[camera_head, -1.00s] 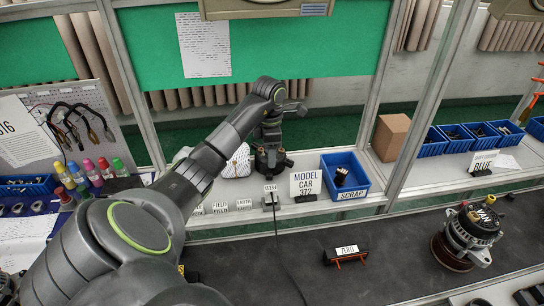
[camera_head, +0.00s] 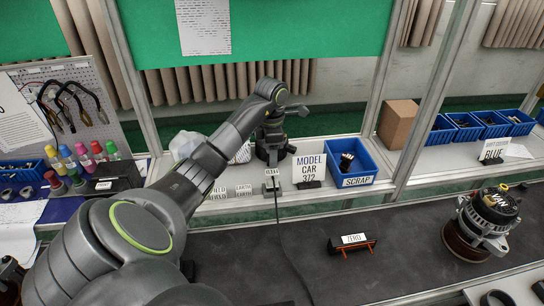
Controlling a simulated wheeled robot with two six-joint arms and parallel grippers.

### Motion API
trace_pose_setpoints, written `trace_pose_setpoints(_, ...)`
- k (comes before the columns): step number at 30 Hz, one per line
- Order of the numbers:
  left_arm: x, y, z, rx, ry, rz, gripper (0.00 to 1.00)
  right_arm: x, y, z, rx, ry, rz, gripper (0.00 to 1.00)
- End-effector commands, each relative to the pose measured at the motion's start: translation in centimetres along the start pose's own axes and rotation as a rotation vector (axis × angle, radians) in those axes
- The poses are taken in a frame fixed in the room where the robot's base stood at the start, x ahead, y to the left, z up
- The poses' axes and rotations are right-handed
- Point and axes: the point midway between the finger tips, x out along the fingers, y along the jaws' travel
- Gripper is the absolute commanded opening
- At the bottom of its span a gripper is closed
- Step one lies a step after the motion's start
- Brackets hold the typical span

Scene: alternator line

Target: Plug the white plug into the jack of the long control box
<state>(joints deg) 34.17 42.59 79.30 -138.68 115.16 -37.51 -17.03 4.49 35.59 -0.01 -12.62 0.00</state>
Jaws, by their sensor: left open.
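My left arm reaches from the lower left to the back shelf. My left gripper (camera_head: 274,158) points down there and is open; its fingers are dark and small in the view. A small labelled holder (camera_head: 272,181) stands just in front of it on the shelf edge, with a thin dark cable (camera_head: 284,240) running down over the belt. I cannot make out the white plug itself; it may be at this holder or hidden by my gripper. I cannot identify the long control box or its jack for certain. My right gripper is not in view.
A MODEL CAR 372 sign (camera_head: 309,166) and blue SCRAP bin (camera_head: 350,166) stand right of my gripper. A black ZERO block (camera_head: 352,248) and an alternator (camera_head: 486,222) sit on the dark belt (camera_head: 410,260). A black box (camera_head: 112,180) stands at left, near coloured bottles.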

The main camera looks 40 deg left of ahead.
Motion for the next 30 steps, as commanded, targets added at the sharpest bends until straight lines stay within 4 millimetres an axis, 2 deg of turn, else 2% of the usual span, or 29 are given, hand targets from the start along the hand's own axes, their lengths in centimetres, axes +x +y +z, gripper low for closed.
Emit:
trace_pose_setpoints(1, 1.2, 0.0, 0.0, 0.0, 0.0, 0.0, 0.51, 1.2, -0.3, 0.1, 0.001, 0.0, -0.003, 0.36)
trace_pose_setpoints(6, 3.1, 0.0, 0.0, 0.0, 0.0, 0.0, 0.51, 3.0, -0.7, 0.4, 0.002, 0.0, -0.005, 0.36)
trace_pose_setpoints(16, 4.5, -0.1, 0.0, 0.0, 0.0, 0.0, 0.51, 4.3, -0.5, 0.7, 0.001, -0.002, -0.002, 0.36)
trace_pose_setpoints(24, 7.7, -0.8, 0.1, 0.001, 0.0, 0.0, 0.51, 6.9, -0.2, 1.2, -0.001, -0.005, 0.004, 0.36)
trace_pose_setpoints(30, 9.1, -0.8, 0.1, 0.0, 0.0, 0.0, 0.51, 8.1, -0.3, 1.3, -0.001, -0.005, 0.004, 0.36)
